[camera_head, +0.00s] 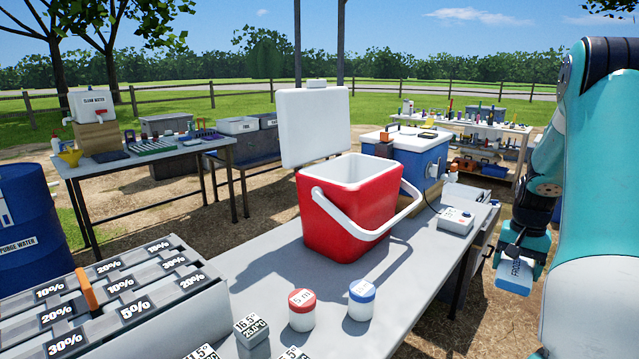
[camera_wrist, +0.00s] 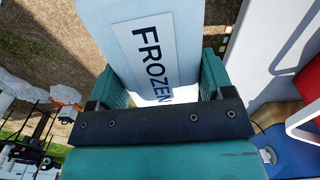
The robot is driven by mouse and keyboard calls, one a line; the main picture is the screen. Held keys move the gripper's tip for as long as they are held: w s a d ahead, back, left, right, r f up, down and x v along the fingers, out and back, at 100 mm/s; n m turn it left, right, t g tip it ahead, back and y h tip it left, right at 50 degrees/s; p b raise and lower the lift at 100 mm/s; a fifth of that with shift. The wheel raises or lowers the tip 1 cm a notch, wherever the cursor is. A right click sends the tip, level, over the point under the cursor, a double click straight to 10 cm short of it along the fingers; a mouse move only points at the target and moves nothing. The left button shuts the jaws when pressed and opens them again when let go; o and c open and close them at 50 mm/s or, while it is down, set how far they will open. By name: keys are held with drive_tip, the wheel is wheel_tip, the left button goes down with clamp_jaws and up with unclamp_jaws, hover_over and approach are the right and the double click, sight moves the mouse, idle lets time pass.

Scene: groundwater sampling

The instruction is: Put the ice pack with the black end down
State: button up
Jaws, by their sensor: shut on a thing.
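The ice pack (camera_head: 515,271) is a light blue block with a white label reading FROZEN. It hangs below my gripper (camera_head: 524,246) at the right of the head view, in the air to the right of the grey table. In the wrist view, the ice pack (camera_wrist: 110,12) sits between the teal fingers of my gripper (camera_wrist: 163,78), which are shut on it. The pack runs out of the top of that view. I cannot make out a black end on the pack in either view.
A red cooler (camera_head: 345,225) stands open on the grey table (camera_head: 415,285), its white lid raised. A meter box (camera_head: 455,219), a red-capped jar (camera_head: 301,309) and a blue-capped jar (camera_head: 361,299) stand there too. A blue cooler (camera_head: 420,165) is behind. Bare tabletop lies right of the red cooler.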

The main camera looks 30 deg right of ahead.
sight(344, 354)
drive_tip(key=w+a+f+n, duration=0.3)
drive_tip(key=a+f+n, duration=0.1)
drive_tip(key=a, duration=0.8)
drive_tip(key=w+a+f+n, duration=0.4)
drive_tip(key=a+f, duration=0.2)
drive_tip(key=a, duration=0.7)
drive_tip(key=w+a+f+n, duration=0.4)
drive_tip(key=a+f+n, duration=0.1)
drive_tip(key=a, duration=0.8)
drive_tip(key=shift+a, duration=0.2)
drive_tip(key=shift+r+p, duration=1.2)
drive_tip(key=shift+r, duration=0.05)
drive_tip(key=shift+f, duration=0.1)
